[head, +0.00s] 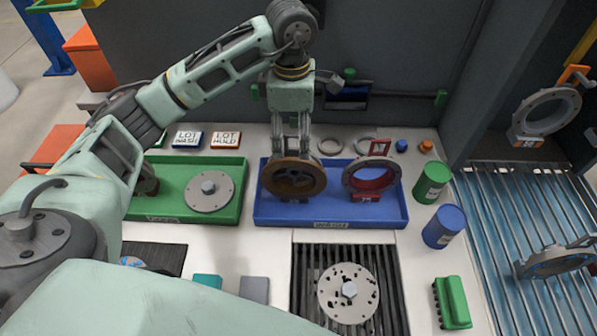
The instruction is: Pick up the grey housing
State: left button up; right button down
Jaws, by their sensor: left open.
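My left gripper (291,150) points down over the blue tray (330,217), open, with its fingers at the back of a rusty brown ring-shaped housing (294,190). I cannot tell whether they touch it. To its right in the tray stands a grey ring housing (391,172) with a red inside and a red tag. Another grey ring housing (523,119) with an orange piece on top is at the upper right, and a grey ring part (550,263) is over the roller conveyor at the right edge. My right gripper is not in view.
A green tray (170,214) holds a grey bolted disc (210,202). A speckled disc (348,310) lies on a dark grate. Green (432,183) and blue (443,227) cans and a green block (453,302) stand right. Small lot signs (226,140) stand behind the green tray.

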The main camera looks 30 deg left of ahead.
aim_at(294, 157)
pick_arm(q)
jog(key=shift+w+f, duration=0.1)
jog(key=shift+f, duration=0.45)
jog(key=shift+s+d+f+p, duration=0.1)
jog(key=shift+s+f+p, duration=0.2)
jog(key=shift+f+p, duration=0.35)
jog(key=f+p, duration=0.1)
jog(key=f, duration=0.1)
jog(key=f+p, duration=0.1)
jog(key=f, duration=0.1)
jog(key=shift+s+d+f, duration=0.1)
jog(key=shift+d+f, duration=0.1)
jog(key=shift+f, duration=0.3)
jog(key=shift+c, duration=0.4)
grip_shut()
jog(key=shift+r, duration=0.1)
